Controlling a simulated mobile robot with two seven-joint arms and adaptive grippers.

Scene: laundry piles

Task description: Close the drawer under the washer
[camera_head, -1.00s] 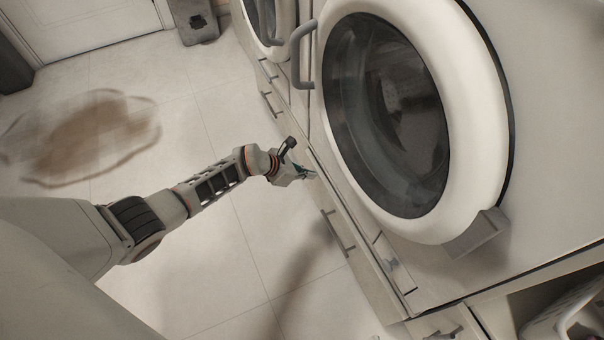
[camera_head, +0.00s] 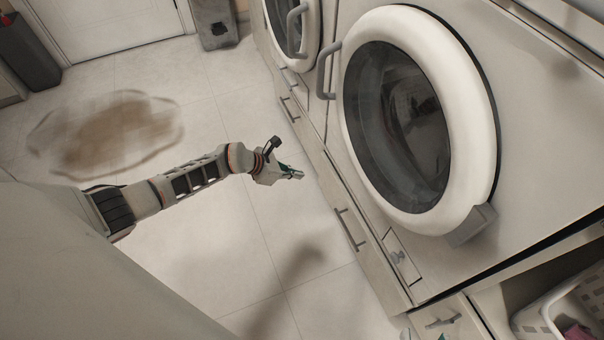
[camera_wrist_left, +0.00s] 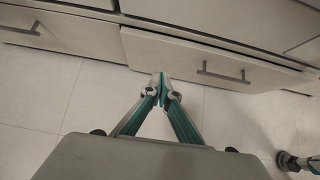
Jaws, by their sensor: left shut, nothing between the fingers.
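The washer (camera_head: 480,255) has a large round door with a white rim. Below it is the drawer (camera_head: 378,262) with a dark bar handle (camera_head: 350,230). In the left wrist view the drawer front (camera_wrist_left: 180,55) seems to stand slightly proud of the panel to its left; how far it is out is hard to tell. My left gripper (camera_head: 297,174) is shut and empty, left of the drawer front, with floor showing between them. In the left wrist view its fingertips (camera_wrist_left: 160,84) show just before the drawer's lower left corner.
A second washer (camera_head: 318,40) and another drawer handle (camera_head: 289,110) are further back. A laundry basket (camera_head: 533,320) stands in an opening at lower right. A dark bin (camera_head: 27,55) and a white door (camera_head: 105,25) are at the back. The tiled floor is clear, with a brown blurred patch.

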